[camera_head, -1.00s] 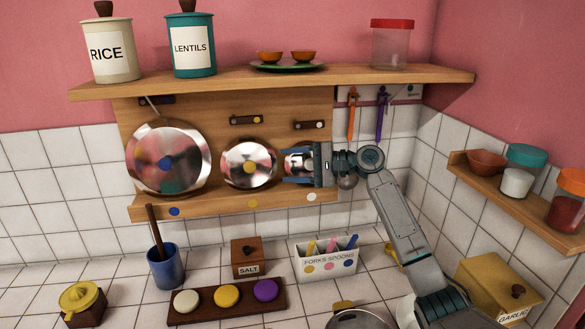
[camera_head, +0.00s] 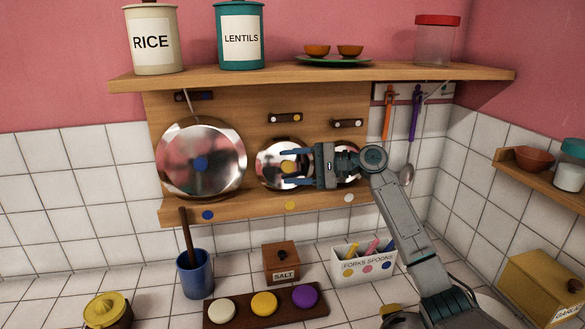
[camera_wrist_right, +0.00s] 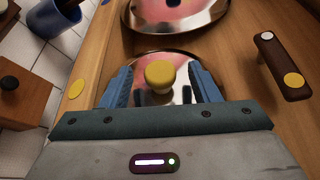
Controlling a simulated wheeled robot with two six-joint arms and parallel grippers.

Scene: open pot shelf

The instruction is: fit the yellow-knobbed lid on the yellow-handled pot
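The yellow-knobbed lid (camera_head: 266,162) is a round shiny metal lid standing upright on the wooden wall rack, between a large blue-knobbed lid and a small lid. My right gripper (camera_head: 285,168) is open in front of it. In the right wrist view the yellow knob (camera_wrist_right: 159,74) sits between the two blue fingers, with gaps on both sides. A pot with a yellow handle (camera_head: 390,310) shows only partly at the bottom edge of the head view, largely covered by my right arm and the frame edge. My left gripper is not in view.
The large lid (camera_head: 180,170) stands left on the rack; the small lid (camera_head: 348,153) is partly behind my gripper. A blue cup (camera_head: 195,277), salt box (camera_head: 282,264), tray of knobs (camera_head: 225,318) and cutlery holder (camera_head: 362,268) stand on the counter below. A shelf (camera_head: 320,76) runs above.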

